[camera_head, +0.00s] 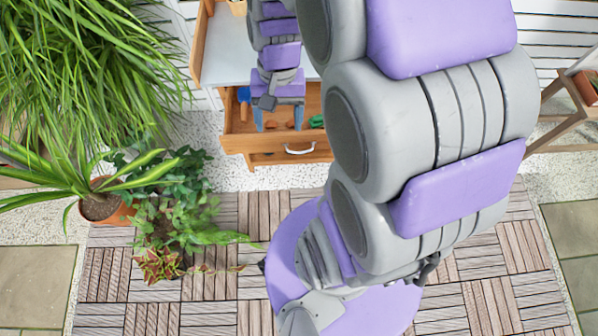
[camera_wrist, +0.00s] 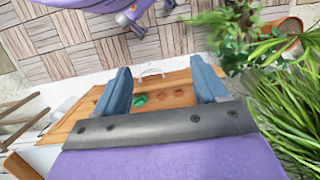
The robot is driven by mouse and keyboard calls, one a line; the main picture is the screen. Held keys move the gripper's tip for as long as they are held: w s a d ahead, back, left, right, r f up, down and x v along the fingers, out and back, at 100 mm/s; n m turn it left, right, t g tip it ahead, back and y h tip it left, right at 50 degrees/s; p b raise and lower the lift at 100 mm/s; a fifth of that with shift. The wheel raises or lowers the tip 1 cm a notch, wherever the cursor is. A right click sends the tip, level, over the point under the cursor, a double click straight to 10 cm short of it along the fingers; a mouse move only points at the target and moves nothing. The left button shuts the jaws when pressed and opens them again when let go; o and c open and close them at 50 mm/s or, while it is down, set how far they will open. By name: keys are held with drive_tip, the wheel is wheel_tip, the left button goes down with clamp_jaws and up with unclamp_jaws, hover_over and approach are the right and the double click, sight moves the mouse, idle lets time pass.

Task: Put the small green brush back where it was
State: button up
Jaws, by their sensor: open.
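A small green object (camera_head: 317,121), which looks like the green brush, lies at the right side of the open wooden drawer (camera_head: 236,144). It also shows in the wrist view (camera_wrist: 139,101), inside the drawer (camera_wrist: 176,76) between my fingers as seen from there. Its bristles are too small to make out. My gripper (camera_head: 278,121) is open and empty, with its blue fingers pointing down over the drawer, left of the green object. The wrist view shows both fingers spread apart (camera_wrist: 160,72). My gripper and arm hide part of the drawer's inside.
A blue-and-orange tool (camera_head: 243,97) is at the drawer's left end. Small brownish items (camera_wrist: 184,95) lie beside the green object. The white tabletop (camera_head: 225,60) is above the drawer. Potted plants (camera_head: 100,206) stand at left; wooden deck tiles in front are mostly clear.

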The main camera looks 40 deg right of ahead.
drive_tip(key=s+a+r+n+h, duration=0.1)
drive_tip(key=s+a+n, duration=0.1)
drive_tip(key=s, duration=0.5)
drive_tip(key=s+a+r+n, duration=0.1)
drive_tip(key=s+a+n, duration=0.2)
drive_tip(key=s, duration=0.4)
drive_tip(key=shift+r+n+h, duration=0.3)
drive_tip(key=shift+n+h, duration=0.1)
drive_tip(key=shift+n, duration=0.3)
drive_tip(key=shift+d, duration=0.1)
